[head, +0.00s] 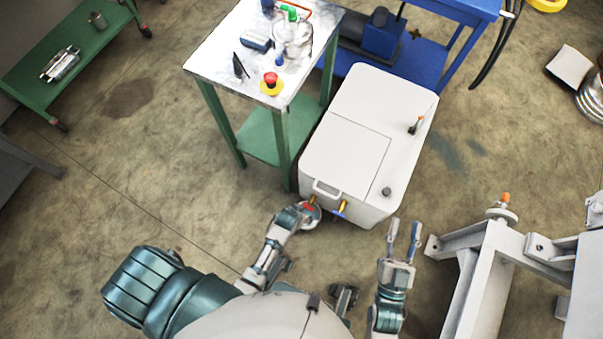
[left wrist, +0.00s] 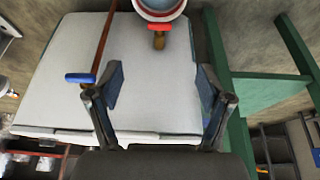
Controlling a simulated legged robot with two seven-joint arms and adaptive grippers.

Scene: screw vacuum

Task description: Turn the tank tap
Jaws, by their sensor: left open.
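The white tank (head: 360,140) stands on the floor in the middle of the head view. Two small taps are on its near side. My right gripper (head: 405,224) is open and empty, right of the tank's near corner.
A round metal vessel (head: 312,217) is by the red tap, partly hidden. A green-legged table (head: 205,62) with a red emergency button (head: 270,78) stands left of the tank. A grey metal frame (head: 485,270) is at the right.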

